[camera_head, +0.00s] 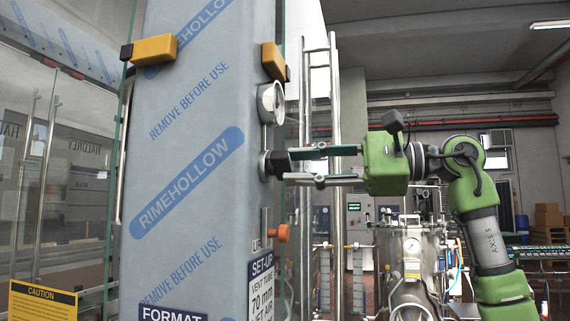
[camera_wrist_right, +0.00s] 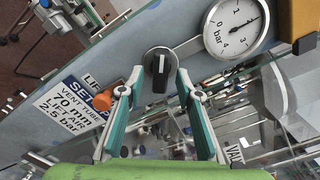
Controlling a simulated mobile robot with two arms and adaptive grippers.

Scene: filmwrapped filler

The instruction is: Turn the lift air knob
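My left gripper is not in view.
A pressure gauge (camera_wrist_right: 236,28) in bar sits close beside the knob. An orange knob (camera_head: 279,233) and a set-up label (camera_wrist_right: 78,108) reading 2.5 bar lift air are below. Yellow blocks (camera_head: 274,62) jut out above. Vertical metal rails (camera_head: 334,100) stand behind my gripper.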

